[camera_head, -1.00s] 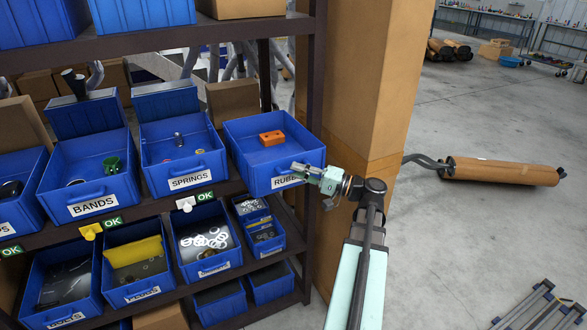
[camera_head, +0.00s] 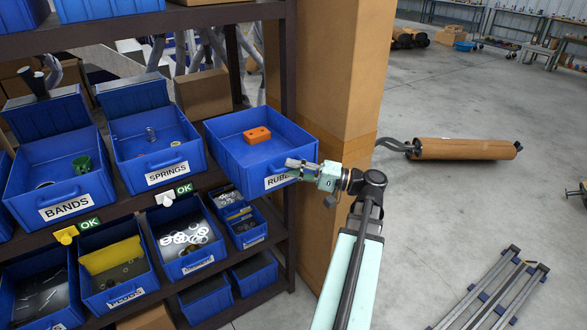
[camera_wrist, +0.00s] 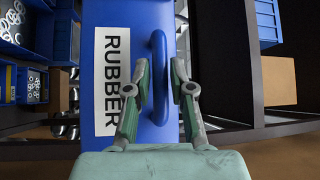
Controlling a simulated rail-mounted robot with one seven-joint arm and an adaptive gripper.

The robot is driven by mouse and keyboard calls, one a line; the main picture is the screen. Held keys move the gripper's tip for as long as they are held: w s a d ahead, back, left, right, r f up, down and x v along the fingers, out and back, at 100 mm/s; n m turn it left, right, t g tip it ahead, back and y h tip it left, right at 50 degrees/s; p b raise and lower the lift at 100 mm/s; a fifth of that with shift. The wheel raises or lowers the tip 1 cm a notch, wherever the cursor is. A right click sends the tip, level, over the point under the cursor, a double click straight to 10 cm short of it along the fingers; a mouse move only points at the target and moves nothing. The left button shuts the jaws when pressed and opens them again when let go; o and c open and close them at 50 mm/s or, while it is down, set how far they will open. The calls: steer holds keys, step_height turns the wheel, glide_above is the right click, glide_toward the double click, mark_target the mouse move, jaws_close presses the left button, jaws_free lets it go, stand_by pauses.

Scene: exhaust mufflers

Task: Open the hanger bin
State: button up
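The task's hanger bin is likely the blue bin labelled RUBBER (camera_head: 240,160), the rest of its label hidden behind my gripper. It sticks out from the shelf, open on top, with an orange block (camera_head: 257,135) inside. My gripper (camera_head: 292,170) is at its front face. In the wrist view the RUBBER label (camera_wrist: 111,80) and the upright-looking blue handle (camera_wrist: 160,50) show. My fingers (camera_wrist: 162,88) are on either side of the handle, with a visible gap between the fingers; firm contact cannot be told.
The BANDS bin (camera_head: 65,190) and SPRINGS bin (camera_head: 150,168) sit to the left. More bins, including a washer bin (camera_head: 190,255), are on the shelf below. A dark shelf post (camera_head: 287,70) and a cardboard-coloured pillar (camera_head: 340,90) stand behind. Open floor (camera_head: 470,200) lies right.

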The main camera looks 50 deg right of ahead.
steer(key=shift+o, duration=0.3)
steer(key=v, duration=1.2)
steer(key=shift+d, duration=0.1)
